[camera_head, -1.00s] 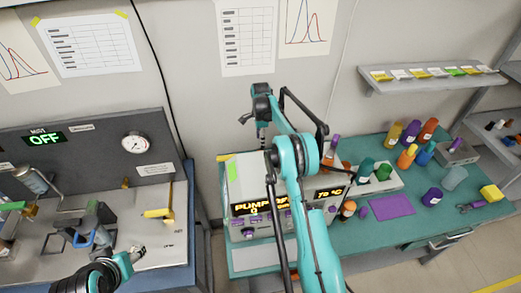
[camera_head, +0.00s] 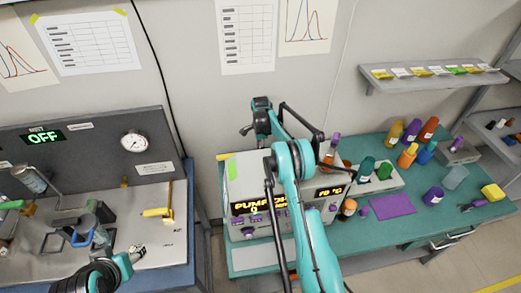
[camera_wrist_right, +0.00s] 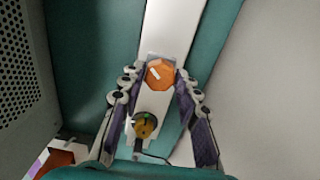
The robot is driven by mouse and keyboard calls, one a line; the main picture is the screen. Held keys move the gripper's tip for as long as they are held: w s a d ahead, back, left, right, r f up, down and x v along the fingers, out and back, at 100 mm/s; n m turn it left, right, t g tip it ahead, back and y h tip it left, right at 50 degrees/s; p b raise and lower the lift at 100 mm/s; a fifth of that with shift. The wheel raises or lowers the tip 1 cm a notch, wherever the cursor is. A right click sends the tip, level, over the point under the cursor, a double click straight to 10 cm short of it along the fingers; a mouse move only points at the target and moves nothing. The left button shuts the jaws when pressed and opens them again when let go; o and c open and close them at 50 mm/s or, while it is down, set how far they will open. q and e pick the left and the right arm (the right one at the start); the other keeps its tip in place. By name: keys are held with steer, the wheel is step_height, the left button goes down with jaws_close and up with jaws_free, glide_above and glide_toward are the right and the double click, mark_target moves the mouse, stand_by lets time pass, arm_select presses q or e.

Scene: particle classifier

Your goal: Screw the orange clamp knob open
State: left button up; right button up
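The orange clamp knob (camera_wrist_right: 160,74) shows in the right wrist view as an orange, faceted knob with a white mark, on a pale strip. My right gripper (camera_wrist_right: 160,80) is open, with its purple-padded fingers on either side of the knob. I cannot tell whether the pads touch it. In the head view my right arm reaches over the pump unit (camera_head: 243,180), and its gripper is hidden behind the unit.
A round yellowish part (camera_wrist_right: 145,125) lies between my right fingers, nearer the palm. A perforated grey panel (camera_wrist_right: 25,85) stands at the left. In the head view, several bottles and a purple mat (camera_head: 391,205) occupy the teal table at the right.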

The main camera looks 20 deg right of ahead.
stand_by(0.3)
steer(key=n+b, duration=0.2)
steer(key=n, duration=0.1)
steer(key=shift+f+n, duration=0.1)
steer(key=shift+n, duration=0.2)
steer(key=shift+n+b, duration=0.65)
steer(key=shift+n, duration=1.35)
steer(key=o, duration=1.2)
steer(key=shift+c, duration=0.2)
steer(key=shift+r, duration=0.2)
step_height(320, 180, up, 12)
